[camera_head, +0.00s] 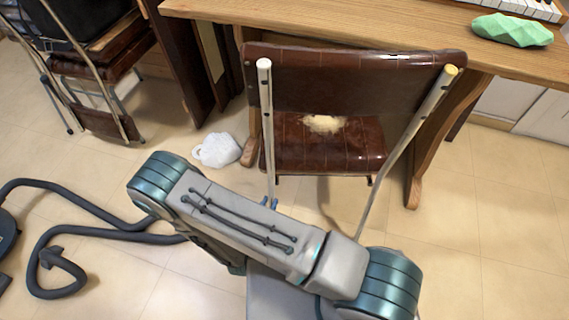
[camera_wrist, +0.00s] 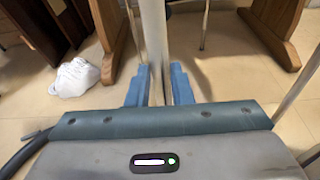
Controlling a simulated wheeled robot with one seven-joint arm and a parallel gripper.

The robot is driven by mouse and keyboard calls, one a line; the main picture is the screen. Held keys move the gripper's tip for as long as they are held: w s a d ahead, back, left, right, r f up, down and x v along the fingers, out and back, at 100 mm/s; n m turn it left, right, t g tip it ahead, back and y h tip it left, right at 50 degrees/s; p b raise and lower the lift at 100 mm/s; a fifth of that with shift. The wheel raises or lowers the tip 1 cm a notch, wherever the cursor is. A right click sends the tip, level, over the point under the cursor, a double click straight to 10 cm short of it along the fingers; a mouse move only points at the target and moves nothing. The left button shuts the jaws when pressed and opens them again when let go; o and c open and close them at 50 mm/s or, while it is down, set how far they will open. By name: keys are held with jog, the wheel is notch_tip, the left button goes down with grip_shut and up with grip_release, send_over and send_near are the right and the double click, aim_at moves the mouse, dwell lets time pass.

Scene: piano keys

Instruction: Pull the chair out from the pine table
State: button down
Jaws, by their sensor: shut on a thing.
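The chair (camera_head: 350,82) has a dark brown backrest and seat on pale metal tubes, with a worn tan patch on the seat. It stands at the pine table (camera_head: 370,25), its backrest towards me and close to the table's front edge. My gripper (camera_wrist: 157,88) is shut on the chair's left metal tube (camera_wrist: 154,40), with one blue finger on each side of it.
A white lumpy object (camera_head: 217,150) lies on the floor left of the chair; it also shows in the wrist view (camera_wrist: 75,78). A dark hose (camera_head: 60,235) curls at left. Folded chairs (camera_head: 95,65) stand upper left. A green faceted object (camera_head: 512,30) lies on the table. Floor at right is clear.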

jog(key=shift+s+a, duration=0.3)
jog(key=shift+s, duration=0.55)
jog(key=shift+s+a, duration=0.3)
jog(key=shift+s, duration=0.5)
jog(key=shift+s+a, duration=0.3)
jog(key=shift+s, duration=0.55)
jog(key=c, duration=2.1)
grip_release()
jog(key=shift+c, duration=0.2)
jog(key=o, duration=1.1)
jog(key=shift+o, duration=0.2)
jog(key=s+a, duration=0.3)
jog(key=s, duration=0.6)
jog(key=shift+s+a+b, duration=0.2)
jog(key=shift+b, duration=0.25)
